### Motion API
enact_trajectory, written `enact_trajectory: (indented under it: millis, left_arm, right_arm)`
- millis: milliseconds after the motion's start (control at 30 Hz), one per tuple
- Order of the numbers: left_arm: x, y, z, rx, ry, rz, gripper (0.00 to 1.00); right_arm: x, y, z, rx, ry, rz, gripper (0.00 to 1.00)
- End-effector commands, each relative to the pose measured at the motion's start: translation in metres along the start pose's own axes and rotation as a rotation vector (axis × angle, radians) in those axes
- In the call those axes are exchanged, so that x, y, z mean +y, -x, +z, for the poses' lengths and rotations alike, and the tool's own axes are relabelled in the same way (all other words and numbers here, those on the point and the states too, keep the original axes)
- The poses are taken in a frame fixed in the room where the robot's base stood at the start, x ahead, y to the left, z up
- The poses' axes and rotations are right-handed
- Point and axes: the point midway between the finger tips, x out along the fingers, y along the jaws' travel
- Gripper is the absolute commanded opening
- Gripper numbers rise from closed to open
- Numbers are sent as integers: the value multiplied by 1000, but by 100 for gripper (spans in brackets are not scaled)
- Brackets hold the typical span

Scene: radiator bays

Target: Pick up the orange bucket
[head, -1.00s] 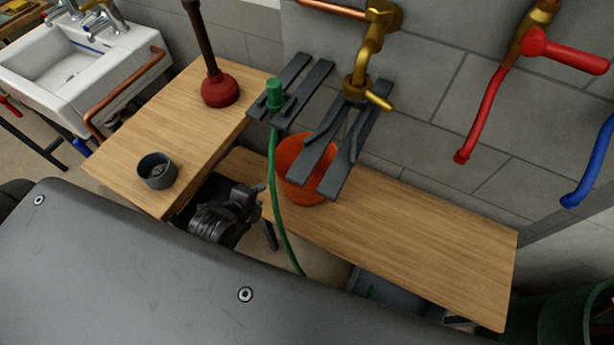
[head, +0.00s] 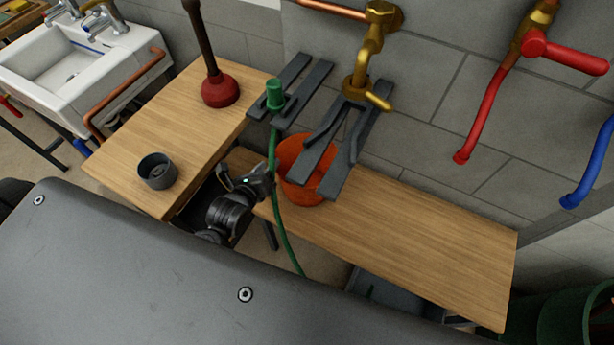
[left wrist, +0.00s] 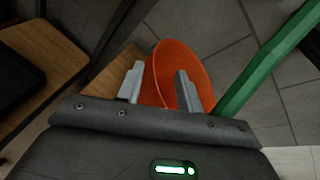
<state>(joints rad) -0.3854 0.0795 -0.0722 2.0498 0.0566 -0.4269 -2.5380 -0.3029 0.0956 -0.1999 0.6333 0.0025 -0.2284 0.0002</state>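The orange bucket (head: 292,154) stands upright on the lower wooden bench, below the brass tap and partly hidden by dark grey slats. My left gripper (head: 266,180) is close to the bucket's left side, beside the green hose. In the left wrist view, the fingers of my left gripper (left wrist: 160,88) are apart. The orange bucket (left wrist: 178,62) lies ahead, with its near wall showing between the fingertips. I cannot tell whether a finger touches it. My right gripper is not in view.
The green hose (head: 272,165) hangs in front of the bucket; dark slats (head: 312,165) and the brass tap (head: 365,65) are above it. A plunger (head: 220,90) and a grey cup (head: 157,171) stand on the higher bench. The lower bench (head: 430,240) is clear to the right.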

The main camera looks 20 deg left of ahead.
Motion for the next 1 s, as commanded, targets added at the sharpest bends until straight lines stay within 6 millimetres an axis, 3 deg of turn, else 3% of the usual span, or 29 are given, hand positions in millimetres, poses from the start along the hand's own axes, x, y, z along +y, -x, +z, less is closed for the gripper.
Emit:
enact_trajectory:
  millis: [100, 367, 700, 1000]
  left_arm:
    - [1, -14, 0, 0, 1, 1, 36]
    - [1, -22, 0, 1, 1, 1, 36]
    - [7, -66, 2, 2, 0, 2, 36]
    - [7, -71, 1, 1, 0, 1, 36]
  right_arm:
    - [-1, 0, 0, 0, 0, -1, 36]
    - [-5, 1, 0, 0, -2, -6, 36]
    - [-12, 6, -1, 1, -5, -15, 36]
    - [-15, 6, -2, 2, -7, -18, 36]
